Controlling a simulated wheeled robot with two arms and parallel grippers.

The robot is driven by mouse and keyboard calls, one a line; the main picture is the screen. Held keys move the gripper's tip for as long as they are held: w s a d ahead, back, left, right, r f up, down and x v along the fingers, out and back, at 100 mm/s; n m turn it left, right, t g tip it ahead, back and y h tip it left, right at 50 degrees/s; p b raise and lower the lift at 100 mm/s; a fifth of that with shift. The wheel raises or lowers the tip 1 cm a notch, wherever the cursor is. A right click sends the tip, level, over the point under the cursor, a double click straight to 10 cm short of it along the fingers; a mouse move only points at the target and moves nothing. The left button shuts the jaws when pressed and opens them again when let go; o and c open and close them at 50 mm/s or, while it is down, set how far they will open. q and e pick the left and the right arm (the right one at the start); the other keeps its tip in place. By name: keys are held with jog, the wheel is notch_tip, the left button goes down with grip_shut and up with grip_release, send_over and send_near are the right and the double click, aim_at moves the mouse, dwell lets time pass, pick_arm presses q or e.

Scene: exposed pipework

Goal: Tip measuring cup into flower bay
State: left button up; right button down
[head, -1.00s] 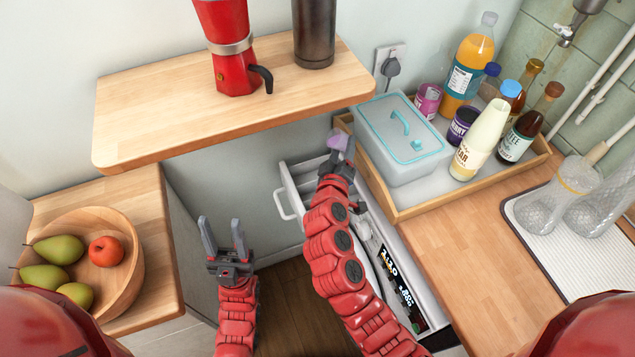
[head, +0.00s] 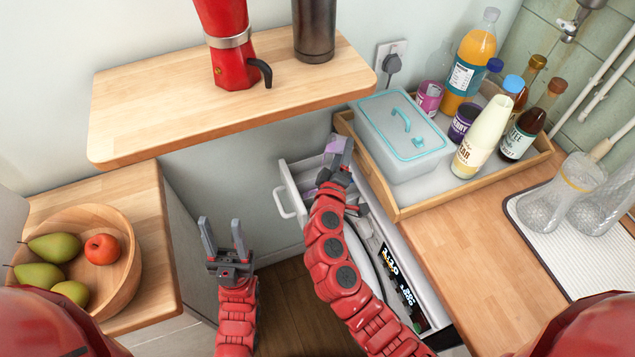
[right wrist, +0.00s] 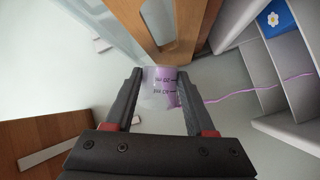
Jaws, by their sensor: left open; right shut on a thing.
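My right gripper (right wrist: 160,92) is shut on the measuring cup (right wrist: 158,88), a small clear cup with ml marks and purple contents. In the head view the cup (head: 335,144) shows at the tip of my right gripper (head: 340,160), above the far end of the open drawer. The cup is tipped, and a thin purple stream (right wrist: 240,96) runs from it toward the drawer's compartments. A blue label with a white flower (right wrist: 273,19) marks one bay at the upper right of the wrist view. I cannot tell which bay the stream lands in. My left gripper (head: 227,240) is open and empty.
The open white drawer (head: 291,203) has grey dividers (right wrist: 262,68). A wooden tray (head: 400,214) with a lidded box (head: 400,150) and several bottles stands close on the right. A wooden shelf (head: 150,120) overhangs on the left. A fruit bowl (head: 130,270) sits at far left.

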notch_tip(320, 180, down, 10)
jog(key=n+t+b, duration=0.1)
jog(key=n+b, duration=0.1)
jog(key=b, duration=0.4)
jog(key=shift+s+a+r+b, duration=0.15)
jog(key=shift+a+b, duration=0.2)
jog(key=shift+b, duration=0.05)
jog(key=shift+a, duration=0.1)
jog(key=r+n, duration=0.1)
jog(key=n, duration=0.1)
jog(key=a+r+n+t+b, duration=0.1)
jog(key=n, duration=0.1)
jog(key=shift+s+t, duration=0.1)
jog(key=shift+t, duration=0.2)
